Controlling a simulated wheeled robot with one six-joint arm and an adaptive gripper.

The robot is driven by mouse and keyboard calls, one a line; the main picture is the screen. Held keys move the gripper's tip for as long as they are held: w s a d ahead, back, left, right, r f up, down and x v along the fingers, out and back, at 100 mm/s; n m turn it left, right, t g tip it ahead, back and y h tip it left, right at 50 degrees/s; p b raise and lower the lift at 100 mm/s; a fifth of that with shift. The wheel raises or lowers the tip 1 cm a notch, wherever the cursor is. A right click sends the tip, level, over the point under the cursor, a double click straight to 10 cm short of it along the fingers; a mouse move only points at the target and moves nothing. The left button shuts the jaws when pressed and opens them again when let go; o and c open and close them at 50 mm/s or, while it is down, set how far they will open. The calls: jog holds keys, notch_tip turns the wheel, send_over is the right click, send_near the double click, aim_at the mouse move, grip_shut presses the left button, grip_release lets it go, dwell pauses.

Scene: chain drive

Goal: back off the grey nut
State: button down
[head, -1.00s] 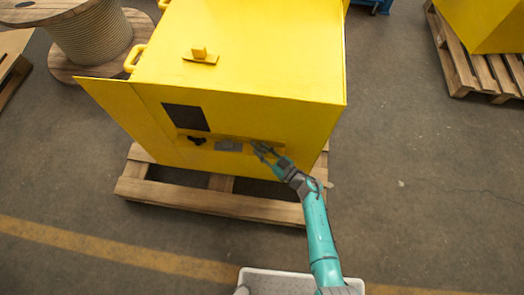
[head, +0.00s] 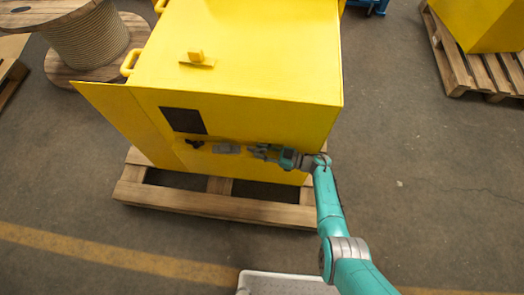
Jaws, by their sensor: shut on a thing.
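My gripper (head: 262,152) is at the right part of the ledge on the front of the yellow housing, its fingers pointing left. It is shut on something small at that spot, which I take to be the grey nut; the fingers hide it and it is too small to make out. A grey block (head: 226,149) sits on the ledge just left of the fingertips. A small black part (head: 194,143) is further left, below a dark square panel (head: 184,120).
The yellow housing (head: 250,75) stands on a wooden pallet (head: 215,207). A pale tray (head: 285,284) is at the bottom edge. A cable drum (head: 90,40) is at the upper left, another loaded pallet (head: 478,70) at the upper right. The floor on the right is clear.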

jog(key=c, duration=1.1)
grip_release()
jog(key=shift+c, duration=0.2)
